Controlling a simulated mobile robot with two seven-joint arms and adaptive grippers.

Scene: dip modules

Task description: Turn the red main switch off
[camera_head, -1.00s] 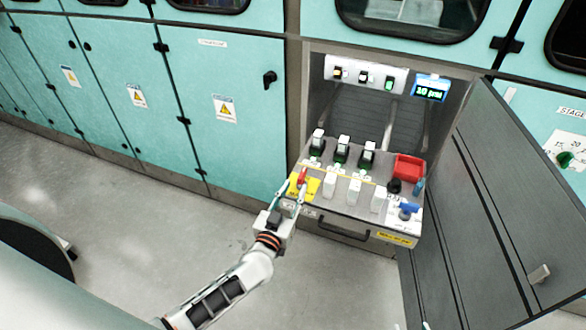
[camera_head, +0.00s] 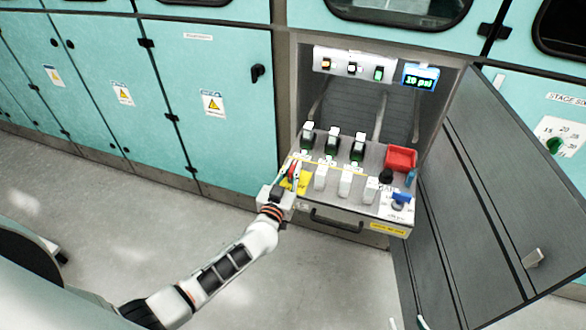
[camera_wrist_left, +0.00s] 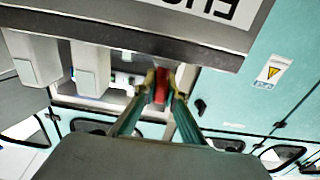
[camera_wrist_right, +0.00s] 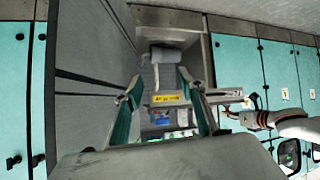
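The red main switch (camera_head: 292,171) is a small red lever on a yellow plate (camera_head: 297,182) at the left of the grey pull-out panel (camera_head: 335,208). My left gripper (camera_head: 290,173) is at the switch, one finger on each side of it. In the left wrist view the red lever (camera_wrist_left: 160,87) shows between the narrowed fingertips (camera_wrist_left: 161,80); a small gap seems to remain beside it. The switch's base is hidden.
White levers (camera_head: 345,184) and green-based switches (camera_head: 332,145) stand beside the red one. A red tray (camera_head: 401,158), a black knob (camera_head: 386,176) and a blue valve (camera_head: 401,199) are at the panel's right. The open grey door (camera_head: 500,190) bounds the right side.

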